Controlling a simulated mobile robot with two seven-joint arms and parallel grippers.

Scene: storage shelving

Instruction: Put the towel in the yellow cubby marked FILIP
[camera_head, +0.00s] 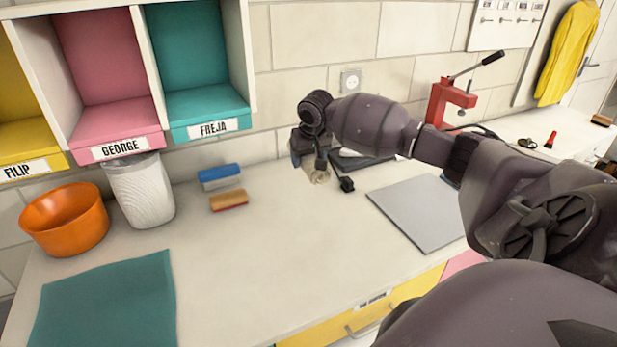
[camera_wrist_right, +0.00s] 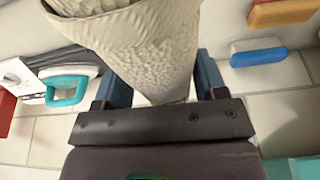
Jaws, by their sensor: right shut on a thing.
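The yellow cubby (camera_head: 25,140) marked FILIP is at the far left of the head view, partly cut off by the picture edge. My right gripper (camera_head: 312,160) is over the back of the worktop, well to the right of that cubby. In the wrist view its two blue fingers are shut on an off-white, rough-textured rolled cloth, which looks like the towel (camera_wrist_right: 160,50). In the head view only a small beige end of the towel (camera_head: 320,177) shows below the gripper. My left gripper is not in view.
Pink GEORGE (camera_head: 115,145) and teal FREJA (camera_head: 210,118) cubbies adjoin FILIP. Below stand an orange bowl (camera_head: 65,222) and a white bin (camera_head: 140,195). Blue (camera_head: 219,174) and orange (camera_head: 229,200) brushes, a teal mat (camera_head: 110,305) and a grey board (camera_head: 420,210) lie on the worktop. Its middle is clear.

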